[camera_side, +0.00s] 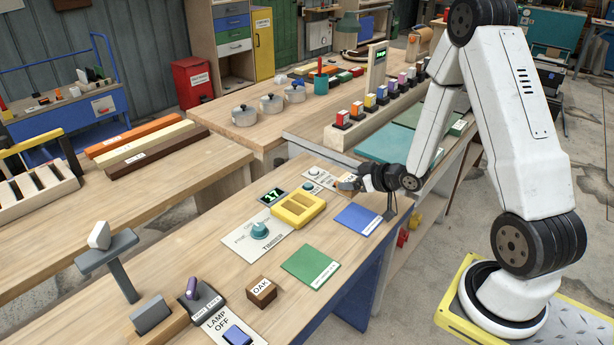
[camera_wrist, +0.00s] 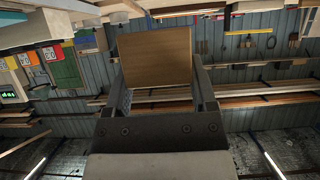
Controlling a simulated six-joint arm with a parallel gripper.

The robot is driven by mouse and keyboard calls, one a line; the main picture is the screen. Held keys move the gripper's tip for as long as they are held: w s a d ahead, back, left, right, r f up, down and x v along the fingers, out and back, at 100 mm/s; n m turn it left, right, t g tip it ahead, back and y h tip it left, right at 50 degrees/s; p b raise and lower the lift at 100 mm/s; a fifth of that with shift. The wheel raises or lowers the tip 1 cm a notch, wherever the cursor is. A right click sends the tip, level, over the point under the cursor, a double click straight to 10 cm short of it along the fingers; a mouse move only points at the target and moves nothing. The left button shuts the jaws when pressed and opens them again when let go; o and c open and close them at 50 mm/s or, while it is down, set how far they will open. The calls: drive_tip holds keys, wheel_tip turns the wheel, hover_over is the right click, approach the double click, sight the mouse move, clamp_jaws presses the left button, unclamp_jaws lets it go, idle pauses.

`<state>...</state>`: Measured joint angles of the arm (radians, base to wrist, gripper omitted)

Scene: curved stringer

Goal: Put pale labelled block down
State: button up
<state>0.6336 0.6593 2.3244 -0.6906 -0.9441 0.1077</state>
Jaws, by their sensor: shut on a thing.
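My gripper (camera_side: 350,184) is low over the right part of the near workbench, beyond the blue mat (camera_side: 358,219). It is shut on a pale labelled block (camera_side: 346,177), mostly hidden by the jaws in the side view. In the wrist view, the block's plain tan wooden face (camera_wrist: 155,57) shows between the two dark fingers of my gripper (camera_wrist: 160,78). I cannot tell whether the block touches the bench. A darker block marked OAK (camera_side: 261,291) stands apart near the bench front, beside the green mat (camera_side: 309,265).
A yellow slotted tray (camera_side: 298,209) sits left of my gripper. A timer panel with a teal knob (camera_side: 259,231), a small green display (camera_side: 272,196) and a lamp switch panel (camera_side: 235,337) are on the bench. A T-shaped stand (camera_side: 121,280) rises at the front left.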

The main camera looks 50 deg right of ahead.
drive_tip(key=d+f, duration=0.1)
drive_tip(key=d, duration=0.1)
drive_tip(key=s+d+f, duration=0.1)
drive_tip(key=shift+d+f, duration=0.3)
drive_tip(key=shift+d, duration=0.1)
drive_tip(key=shift+f, duration=0.1)
hover_over(358, 218)
drive_tip(key=shift+d+f, duration=0.1)
drive_tip(key=shift+f, duration=2.05)
drive_tip(key=shift+f, duration=1.75)
drive_tip(key=shift+f, duration=0.15)
drive_tip(key=o, duration=1.3)
